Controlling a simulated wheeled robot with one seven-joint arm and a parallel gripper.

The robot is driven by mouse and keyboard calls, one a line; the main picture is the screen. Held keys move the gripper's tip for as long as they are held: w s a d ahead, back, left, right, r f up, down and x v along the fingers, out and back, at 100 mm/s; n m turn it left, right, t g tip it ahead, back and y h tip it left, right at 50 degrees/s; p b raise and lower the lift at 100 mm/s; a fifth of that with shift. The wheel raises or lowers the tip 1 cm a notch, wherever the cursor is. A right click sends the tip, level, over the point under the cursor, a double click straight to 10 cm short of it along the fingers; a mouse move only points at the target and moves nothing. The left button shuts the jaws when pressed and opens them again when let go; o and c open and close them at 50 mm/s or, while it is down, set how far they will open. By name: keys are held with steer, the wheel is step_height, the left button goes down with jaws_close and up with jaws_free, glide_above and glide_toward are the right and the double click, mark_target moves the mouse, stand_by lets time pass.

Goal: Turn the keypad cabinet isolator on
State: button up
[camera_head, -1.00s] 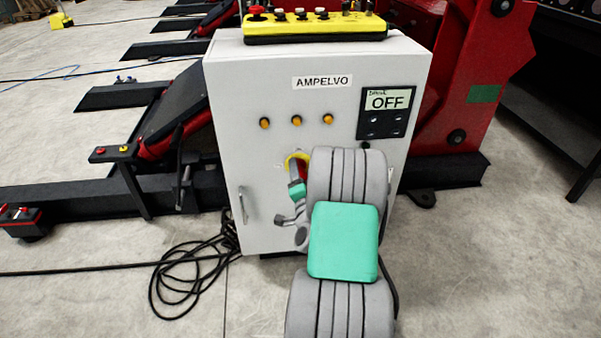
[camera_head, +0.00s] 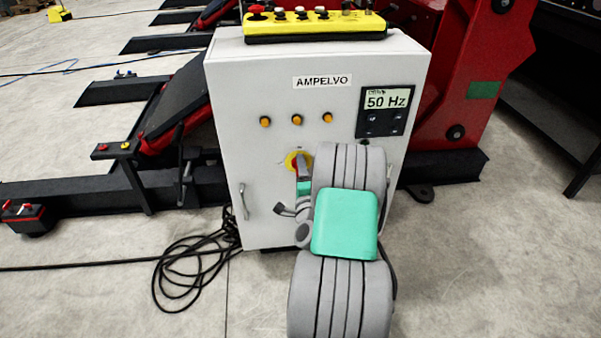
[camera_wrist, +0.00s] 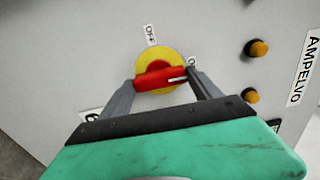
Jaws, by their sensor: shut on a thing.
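The grey keypad cabinet (camera_head: 230,130) stands upright. Its isolator is a red handle on a yellow disc (camera_head: 292,161), partly hidden by my gripper (camera_head: 303,170) in the head view. In the wrist view the red handle (camera_wrist: 160,78) lies nearly level across the picture, with its white mark to the right. My gripper (camera_wrist: 162,90) has a finger at each end of the handle and is shut on it. Small white labels (camera_wrist: 151,35) surround the disc; their text is hard to read. The keypad display (camera_head: 388,102) reads 50 Hz.
Orange lamps (camera_head: 297,119) sit above the isolator, and a door handle (camera_head: 243,203) is at the left. A yellow control box (camera_head: 315,27) lies on top. Black cable (camera_head: 190,262) is coiled on the floor at left. Red positioner frames (camera_head: 470,80) stand behind.

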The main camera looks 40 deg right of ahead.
steer(key=o, duration=1.4)
steer(key=b+v, duration=0.2)
steer(key=v, duration=0.5)
steer(key=shift+s+a+b, duration=0.3)
steer(key=shift+b, duration=0.05)
